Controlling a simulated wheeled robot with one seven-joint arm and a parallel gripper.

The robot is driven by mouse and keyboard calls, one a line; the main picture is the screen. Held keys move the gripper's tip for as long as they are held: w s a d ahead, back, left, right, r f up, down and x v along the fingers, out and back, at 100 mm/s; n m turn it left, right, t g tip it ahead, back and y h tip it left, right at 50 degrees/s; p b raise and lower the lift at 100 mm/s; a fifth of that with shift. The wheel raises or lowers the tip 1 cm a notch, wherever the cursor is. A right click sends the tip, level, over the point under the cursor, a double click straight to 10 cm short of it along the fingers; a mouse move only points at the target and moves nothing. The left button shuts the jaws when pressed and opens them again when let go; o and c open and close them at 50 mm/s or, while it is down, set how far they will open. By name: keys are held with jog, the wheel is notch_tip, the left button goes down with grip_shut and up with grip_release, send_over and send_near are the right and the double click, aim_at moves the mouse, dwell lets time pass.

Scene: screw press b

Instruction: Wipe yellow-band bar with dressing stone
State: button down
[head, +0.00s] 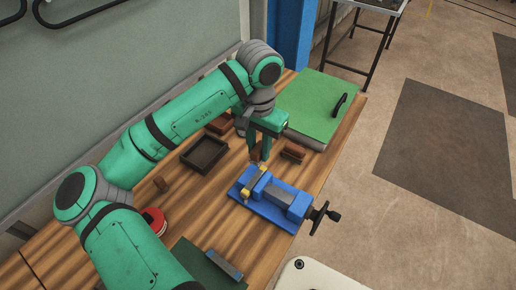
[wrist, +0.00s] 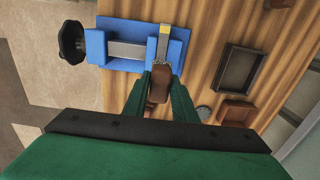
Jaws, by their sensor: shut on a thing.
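The yellow-band bar (head: 255,188) is clamped in a blue vise (head: 265,212). In the wrist view the bar's yellow band (wrist: 165,30) shows at the top, at the edge of the vise (wrist: 178,48). My gripper (head: 259,150) points down just behind the vise. It is shut on a brown block, seemingly the dressing stone (wrist: 158,87), which shows between the fingers (wrist: 160,85). The stone's front end is close to the grey near end of the bar. I cannot tell whether they touch.
A dark tray (head: 205,154), a reddish-brown block (head: 293,153) and a red round thing (head: 155,222) stand around the vise. The vise's black handle (head: 325,217) juts past the bench edge. A green board (head: 315,105) lies at the back.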

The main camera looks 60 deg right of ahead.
notch_tip(320, 180, down, 7)
jog(key=shift+f, duration=0.1)
jog(key=a, duration=0.3)
jog(key=shift+w+a, duration=0.15)
jog(key=shift+a, duration=0.85)
jog(key=shift+f, duration=0.45)
dwell(0.6)
jog(key=shift+s+d+f, duration=0.1)
jog(key=shift+d, duration=1.05)
jog(key=shift+s+d+f, duration=0.1)
jog(key=shift+d, duration=1)
jog(key=shift+r, duration=0.1)
